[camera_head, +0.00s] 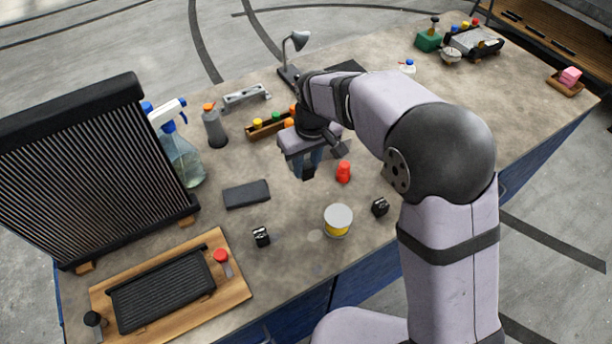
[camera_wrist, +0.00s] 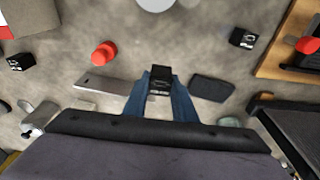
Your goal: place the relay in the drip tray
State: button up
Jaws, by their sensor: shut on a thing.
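My gripper (camera_head: 307,166) is shut on a small black relay (camera_head: 308,173), held over the middle of the bench. In the wrist view the relay (camera_wrist: 160,78) sits between the two blue fingers. Two similar black blocks stand on the bench, one at front left (camera_head: 261,237) and one at right (camera_head: 380,207). A dark grey flat rectangle (camera_head: 246,194) lies left of my gripper; it also shows in the wrist view (camera_wrist: 212,88). I cannot tell whether it is the drip tray. A dark, shallow tray-like thing (camera_head: 473,41) at the far right holds several small items.
A red piece (camera_head: 343,172) and a white-and-yellow tin (camera_head: 338,221) stand near my gripper. A wooden board (camera_head: 238,290) with a black ridged panel lies at front left. A spray bottle (camera_head: 182,160), a grey bottle (camera_head: 214,128) and a tall radiator (camera_head: 85,170) stand at left.

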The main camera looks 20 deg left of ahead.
jog(key=shift+r, duration=0.35)
jog(key=shift+w, duration=0.1)
